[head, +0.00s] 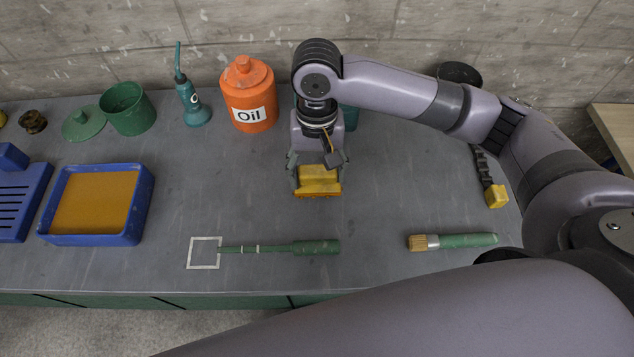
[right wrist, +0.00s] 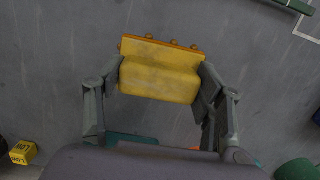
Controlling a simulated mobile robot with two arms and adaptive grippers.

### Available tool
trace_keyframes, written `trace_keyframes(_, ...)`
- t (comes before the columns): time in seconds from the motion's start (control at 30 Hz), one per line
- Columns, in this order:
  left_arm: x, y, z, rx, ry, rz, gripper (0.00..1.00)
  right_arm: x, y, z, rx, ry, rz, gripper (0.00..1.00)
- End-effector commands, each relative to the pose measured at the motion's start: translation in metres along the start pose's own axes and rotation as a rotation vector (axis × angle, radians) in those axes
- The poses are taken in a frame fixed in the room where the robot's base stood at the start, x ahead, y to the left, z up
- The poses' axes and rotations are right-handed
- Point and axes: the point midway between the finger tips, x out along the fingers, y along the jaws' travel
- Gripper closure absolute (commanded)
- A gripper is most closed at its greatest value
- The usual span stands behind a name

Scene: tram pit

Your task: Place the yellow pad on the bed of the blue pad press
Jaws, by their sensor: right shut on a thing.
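The yellow pad (head: 318,182) is between the fingers of my right gripper (head: 318,178), over the middle of the grey bench. The right wrist view shows the pad (right wrist: 160,80) clasped between both fingers, with an orange edge and small knobs along one side. I cannot tell whether the pad touches the bench. A blue slotted piece (head: 20,205), which looks like the bed of the blue pad press, is at the far left and cut off by the frame edge. My right gripper is well to its right. My left gripper is not in view.
A blue tray (head: 95,240) with an amber filling stands between press and pad. An orange oil jug (head: 248,95), teal oiler (head: 193,103) and green cup (head: 127,108) stand behind. A green-handled tool (head: 315,247) and a brush (head: 455,241) lie in front. A chain with yellow block (head: 496,196) lies right.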

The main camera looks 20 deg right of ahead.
Motion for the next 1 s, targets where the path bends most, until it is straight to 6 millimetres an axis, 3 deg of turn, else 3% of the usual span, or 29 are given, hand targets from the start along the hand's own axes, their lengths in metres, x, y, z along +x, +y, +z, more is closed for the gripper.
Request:
trace_keyframes(0.23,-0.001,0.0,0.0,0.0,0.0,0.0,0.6,0.019,0.0,-0.002,0.001,-0.001,0.001,0.71)
trace_keyframes(0.47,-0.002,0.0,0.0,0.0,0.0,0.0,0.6,0.051,0.0,-0.006,0.001,-0.001,0.001,0.71)
trace_keyframes(0.83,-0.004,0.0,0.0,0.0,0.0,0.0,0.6,0.055,0.0,-0.007,0.001,0.001,0.0,0.71)
trace_keyframes(0.87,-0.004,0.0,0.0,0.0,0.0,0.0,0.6,0.056,0.0,-0.007,0.001,0.001,0.0,0.36)
trace_keyframes(1.0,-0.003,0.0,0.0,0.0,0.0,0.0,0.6,0.056,0.0,-0.007,0.0,0.001,-0.001,0.27)
